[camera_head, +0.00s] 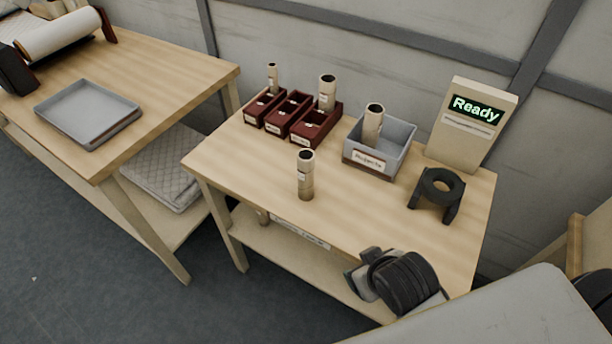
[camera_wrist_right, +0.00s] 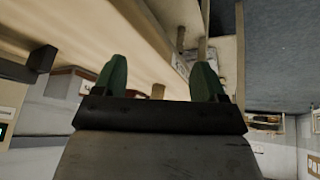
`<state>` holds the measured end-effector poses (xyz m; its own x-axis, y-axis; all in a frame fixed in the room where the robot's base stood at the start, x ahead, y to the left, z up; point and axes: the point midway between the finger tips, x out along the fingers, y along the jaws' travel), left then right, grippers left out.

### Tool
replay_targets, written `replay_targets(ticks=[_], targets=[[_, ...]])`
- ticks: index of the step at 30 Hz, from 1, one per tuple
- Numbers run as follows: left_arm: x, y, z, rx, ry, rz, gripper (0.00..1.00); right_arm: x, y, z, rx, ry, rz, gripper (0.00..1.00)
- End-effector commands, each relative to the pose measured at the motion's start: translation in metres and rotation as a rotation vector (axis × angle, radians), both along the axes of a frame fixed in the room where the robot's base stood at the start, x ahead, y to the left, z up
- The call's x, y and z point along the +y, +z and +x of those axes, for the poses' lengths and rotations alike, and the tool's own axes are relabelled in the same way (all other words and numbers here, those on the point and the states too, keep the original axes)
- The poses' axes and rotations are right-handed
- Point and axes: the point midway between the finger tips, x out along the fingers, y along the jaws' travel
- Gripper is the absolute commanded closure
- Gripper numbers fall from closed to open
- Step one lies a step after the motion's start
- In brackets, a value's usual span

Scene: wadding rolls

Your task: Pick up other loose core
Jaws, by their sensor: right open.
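A tan cardboard core (camera_head: 305,177) stands upright and loose on the middle table, near its front edge. More cores stand in the dark red bins: a thin one (camera_head: 272,78) at the left and a thicker one (camera_head: 327,92) at the right. Another core (camera_head: 373,124) stands in the grey bin labelled Rejects (camera_head: 384,155). My right arm's dark wrist is over the table's front right corner in the head view. In the right wrist view my right gripper (camera_wrist_right: 159,82) has its green fingers apart and empty. My left gripper is not in view.
A black ring-topped stand (camera_head: 437,191) and a beige box reading Ready (camera_head: 471,123) are at the table's right. The middle table (camera_head: 245,165) is clear around the loose core. A grey tray (camera_head: 88,112) lies on the left table. A grey wall stands behind.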

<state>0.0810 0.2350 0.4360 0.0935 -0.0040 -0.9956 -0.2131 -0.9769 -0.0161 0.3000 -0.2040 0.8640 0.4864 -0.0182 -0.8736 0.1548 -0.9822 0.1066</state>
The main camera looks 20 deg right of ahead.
Motion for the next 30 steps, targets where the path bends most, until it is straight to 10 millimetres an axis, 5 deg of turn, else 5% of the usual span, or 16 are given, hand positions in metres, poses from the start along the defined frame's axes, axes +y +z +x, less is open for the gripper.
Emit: replay_targets(ticks=[10, 16, 21, 24, 30], targets=[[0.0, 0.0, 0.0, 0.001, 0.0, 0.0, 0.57, 0.027, 0.082, 0.125, -0.635, 0.101, -0.115, 0.28], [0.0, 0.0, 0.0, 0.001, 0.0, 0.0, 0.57, 0.08, 0.173, 0.184, -1.166, 0.331, -0.201, 0.28], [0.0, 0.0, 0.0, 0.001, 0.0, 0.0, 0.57, 0.153, 0.239, 0.191, -1.605, 0.708, -0.279, 0.28], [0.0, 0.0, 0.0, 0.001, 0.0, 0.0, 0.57, 0.194, 0.255, 0.181, -1.793, 1.007, -0.333, 0.28], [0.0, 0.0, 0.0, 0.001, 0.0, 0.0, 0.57, 0.246, 0.229, 0.161, -1.901, 1.748, -0.469, 0.28]])
